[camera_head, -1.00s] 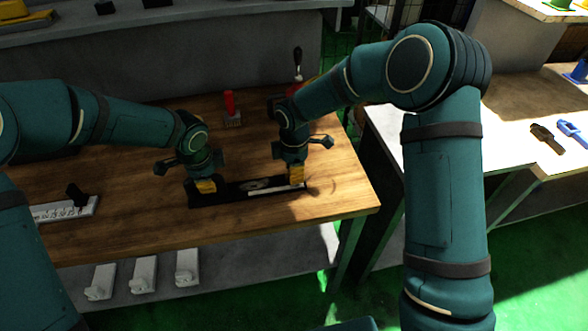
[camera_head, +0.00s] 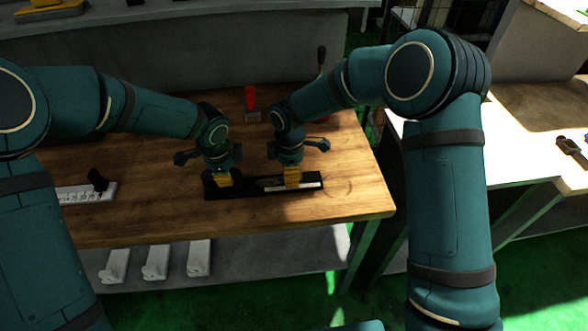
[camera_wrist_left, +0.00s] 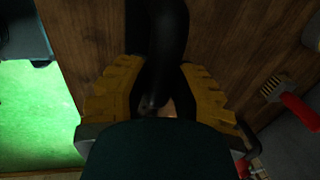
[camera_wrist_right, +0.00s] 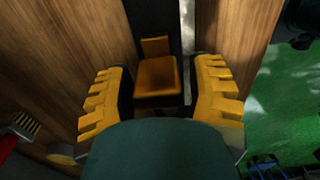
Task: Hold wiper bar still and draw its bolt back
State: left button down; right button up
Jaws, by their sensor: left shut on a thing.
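The wiper bar (camera_head: 255,190) is a long black bar with a pale strip, lying on the wooden table. My left gripper (camera_head: 222,180) is shut on its left end; the left wrist view shows a dark rounded part of the bar (camera_wrist_left: 165,40) between the yellow fingers. My right gripper (camera_head: 292,178) points down over the right half of the bar. In the right wrist view its fingers stand open on both sides of an orange block (camera_wrist_right: 158,75), likely the bolt's handle, with narrow gaps. The bolt's shaft is hidden.
A white strip with a black knob (camera_head: 97,181) lies at the table's left. Several pale holders (camera_head: 156,262) sit on the shelf below. The table's front is clear.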

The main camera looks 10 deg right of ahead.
jog(key=shift+o, duration=0.2)
jog(key=shift+d+r, duration=0.1)
jog(key=shift+w+r, duration=0.1)
jog(key=shift+r, duration=0.1)
notch_tip(320, 180, up, 12)
jog(key=shift+f, duration=0.25)
dwell(0.3)
pick_arm(q)
jog(key=c, duration=0.8)
grip_release()
jog(key=shift+o, duration=0.2)
notch_tip(320, 180, up, 12)
jog(key=s, duration=0.2)
jog(key=shift+s, duration=0.2)
jog(key=shift+f, duration=0.15)
